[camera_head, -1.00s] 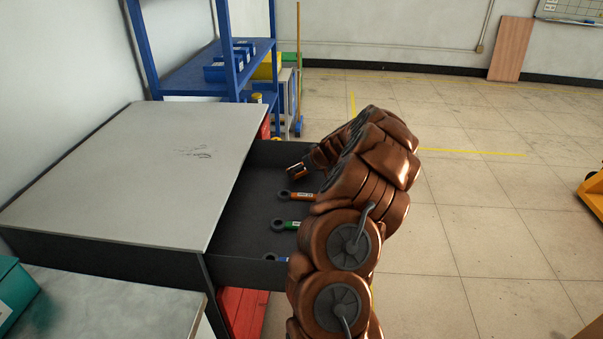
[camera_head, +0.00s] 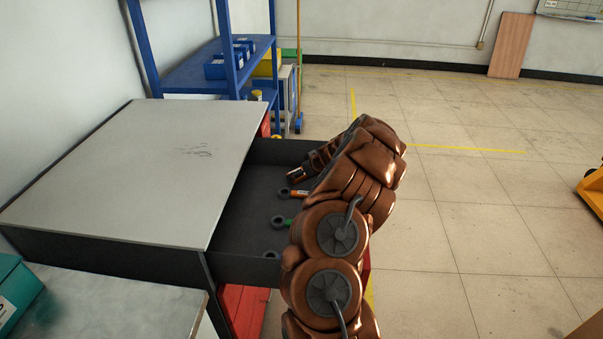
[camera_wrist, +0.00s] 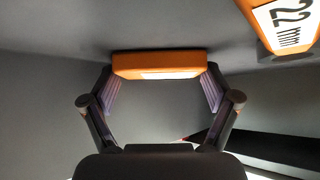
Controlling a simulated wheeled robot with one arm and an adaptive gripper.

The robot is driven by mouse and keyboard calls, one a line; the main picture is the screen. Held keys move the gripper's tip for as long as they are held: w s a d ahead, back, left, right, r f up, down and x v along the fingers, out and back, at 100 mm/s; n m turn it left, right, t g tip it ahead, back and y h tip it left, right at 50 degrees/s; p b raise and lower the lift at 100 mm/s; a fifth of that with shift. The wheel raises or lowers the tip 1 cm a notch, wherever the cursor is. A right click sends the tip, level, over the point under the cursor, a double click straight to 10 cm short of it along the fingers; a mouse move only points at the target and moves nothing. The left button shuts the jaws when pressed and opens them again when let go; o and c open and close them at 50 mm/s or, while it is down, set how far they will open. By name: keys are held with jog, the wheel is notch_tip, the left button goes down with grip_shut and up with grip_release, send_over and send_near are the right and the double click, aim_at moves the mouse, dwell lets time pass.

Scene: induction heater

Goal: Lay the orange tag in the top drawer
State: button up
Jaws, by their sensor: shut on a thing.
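My gripper (camera_wrist: 161,88) is shut on the orange tag (camera_wrist: 150,66), which lies crosswise between the two fingertips in the wrist view. It has a pale strip on its near side. In the head view my gripper (camera_head: 297,173) is inside the open top drawer (camera_head: 238,222), toward its far end, low over the dark floor. Whether the tag touches the floor cannot be told. A ring-ended piece with an orange label (camera_head: 299,194) lies just nearer in the drawer; an orange label reading 22 mm (camera_wrist: 283,22) shows at the wrist view's upper right.
A green-labelled ring piece (camera_head: 281,221) and another ring end (camera_head: 271,254) lie nearer in the drawer, partly hidden by my arm. A blue shelf (camera_head: 215,72) with bins stands behind. Open floor lies to the right.

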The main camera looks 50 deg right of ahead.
jog(key=o, duration=0.7)
jog(key=shift+r, duration=0.1)
jog(key=shift+r+p, duration=0.1)
jog(key=shift+p, duration=0.2)
jog(key=shift+b+v, duration=0.8)
jog(key=shift+v, duration=2.9)
